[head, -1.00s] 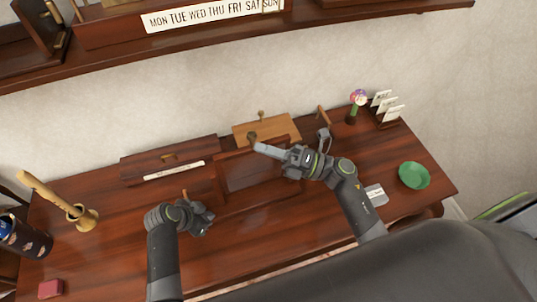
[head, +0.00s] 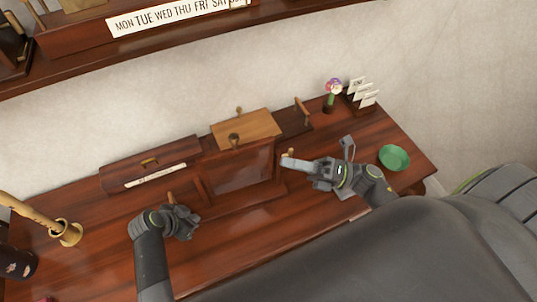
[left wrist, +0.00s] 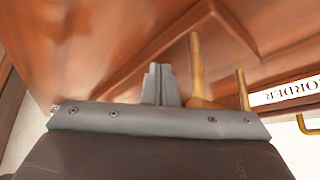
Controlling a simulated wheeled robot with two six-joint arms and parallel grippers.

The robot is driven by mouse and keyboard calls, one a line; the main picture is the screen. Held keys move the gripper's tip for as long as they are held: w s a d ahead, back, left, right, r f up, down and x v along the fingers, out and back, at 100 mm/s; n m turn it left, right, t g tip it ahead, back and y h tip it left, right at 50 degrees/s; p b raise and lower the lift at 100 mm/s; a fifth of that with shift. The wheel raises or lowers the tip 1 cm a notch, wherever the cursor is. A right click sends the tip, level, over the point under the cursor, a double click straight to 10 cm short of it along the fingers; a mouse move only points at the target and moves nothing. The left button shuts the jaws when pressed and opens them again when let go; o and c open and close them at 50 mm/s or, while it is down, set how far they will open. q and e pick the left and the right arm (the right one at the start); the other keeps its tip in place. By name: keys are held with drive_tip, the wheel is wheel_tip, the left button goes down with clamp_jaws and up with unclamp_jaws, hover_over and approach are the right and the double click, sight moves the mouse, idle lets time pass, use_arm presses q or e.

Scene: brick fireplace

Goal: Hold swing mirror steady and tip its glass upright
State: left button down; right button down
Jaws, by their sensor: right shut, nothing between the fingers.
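The swing mirror (head: 240,172), a dark reddish-brown framed panel, stands on the desk in the middle of the head view. Its exact tilt is hard to read. My left gripper (head: 184,222) is low at its left front, beside a light wooden peg (head: 171,197). In the left wrist view my left fingertips (left wrist: 160,72) are close together, left of a light peg (left wrist: 196,65).
A light wooden top with knobs (head: 250,127) shows just behind the mirror. A long dark box (head: 150,163) lies to the left. A green bowl (head: 394,158), a flower vase (head: 331,100) and a card holder (head: 360,104) stand at right. A shelf (head: 100,68) runs above.

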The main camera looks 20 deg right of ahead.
use_arm(q)
drive_tip(key=shift+s+f, duration=0.15)
drive_tip(key=shift+f, duration=0.1)
use_arm(e)
drive_tip(key=s+r+m+h, duration=0.2)
drive_tip(key=s+m+h, duration=0.2)
drive_tip(key=m, duration=0.1)
use_arm(q)
drive_tip(key=shift+r, duration=0.1)
use_arm(e)
drive_tip(key=w+d+x, duration=0.1)
drive_tip(key=w+x, duration=0.1)
drive_tip(key=x, duration=1)
drive_tip(key=shift+w+d+r+t, duration=0.2)
drive_tip(key=shift+w+t, duration=0.1)
